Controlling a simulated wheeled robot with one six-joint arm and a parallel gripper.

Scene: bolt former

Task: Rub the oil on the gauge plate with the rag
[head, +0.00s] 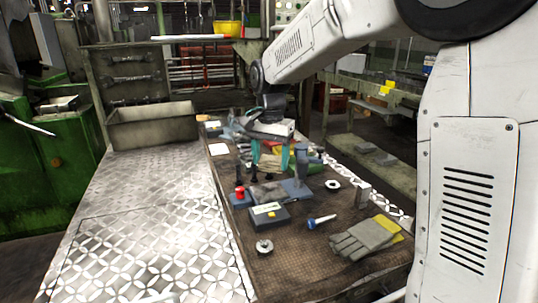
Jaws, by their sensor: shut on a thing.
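My gripper (270,165), with teal fingers pointing down, is over the middle of the workbench. It is shut on a pale beige piece that looks like the rag (270,159), which is small and partly hidden between the fingers. Below and to the right is a blue-grey plate with an upright post (297,188), possibly the gauge plate. A dark grey-brown flat piece (268,192) lies left of it. I cannot make out any oil, nor whether the rag touches anything.

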